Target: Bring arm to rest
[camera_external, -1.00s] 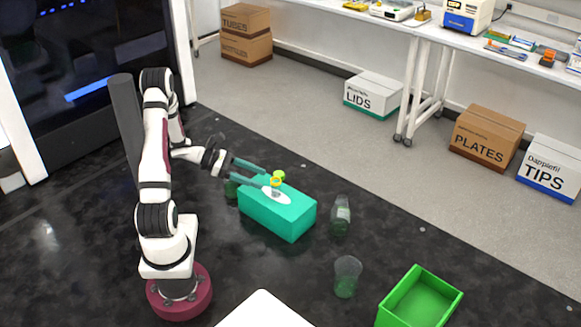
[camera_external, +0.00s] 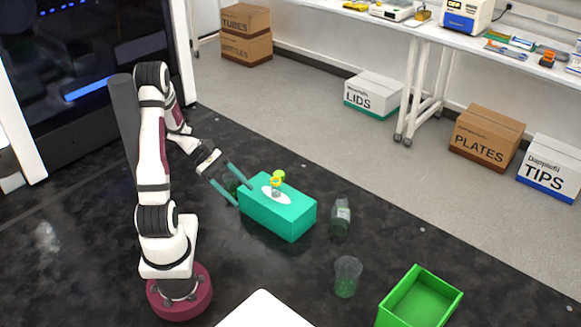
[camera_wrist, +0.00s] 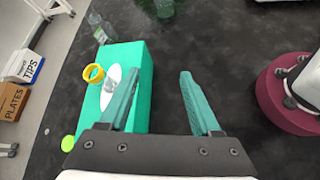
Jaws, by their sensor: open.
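My gripper (camera_external: 243,190) is open and empty, with two teal fingers spread apart. In the external view it hangs tilted down at the left end of a teal box (camera_external: 284,222). In the wrist view, the fingers (camera_wrist: 155,85) are apart, with only dark floor between them; the left finger overlaps the view of the teal box (camera_wrist: 140,62). A white oval patch and a yellow ring (camera_external: 275,182) are on top of the box. A yellow-green round thing (camera_external: 279,175) shows just behind the ring.
A green bottle (camera_external: 340,217) stands right of the box. A clear greenish cup (camera_external: 347,277) and a green open bin (camera_external: 421,299) are nearer the front right. A white surface (camera_external: 264,312) is at the front edge.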

